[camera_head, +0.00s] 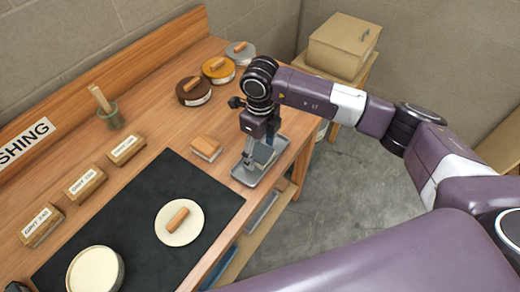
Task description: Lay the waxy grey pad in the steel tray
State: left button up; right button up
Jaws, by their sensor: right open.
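The steel tray (243,177) lies near the right edge of the wooden bench. A grey pad (264,154) is over the tray, by my right gripper, and looks tilted. I cannot tell whether it rests fully on the tray floor. My right gripper (254,153) points down at the tray from above, open, with its fingers close beside the pad. The gripper hides part of the tray and of the pad. My left gripper is not clearly seen.
A tan-topped block (206,148) sits just left of the tray. Round handled pads (194,91) stand at the back. A black mat (140,215) holds a cream disc (180,222) and a round tub (95,270). Labelled grit blocks (85,184) line the left side.

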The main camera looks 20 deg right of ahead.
aim_at(260, 152)
jog(key=shift+r+b, duration=0.3)
jog(key=shift+r, duration=0.15)
notch_tip(260, 152, up, 11)
jog(key=b, duration=0.3)
jog(key=shift+r+b, duration=0.2)
jog(key=shift+b, duration=0.15)
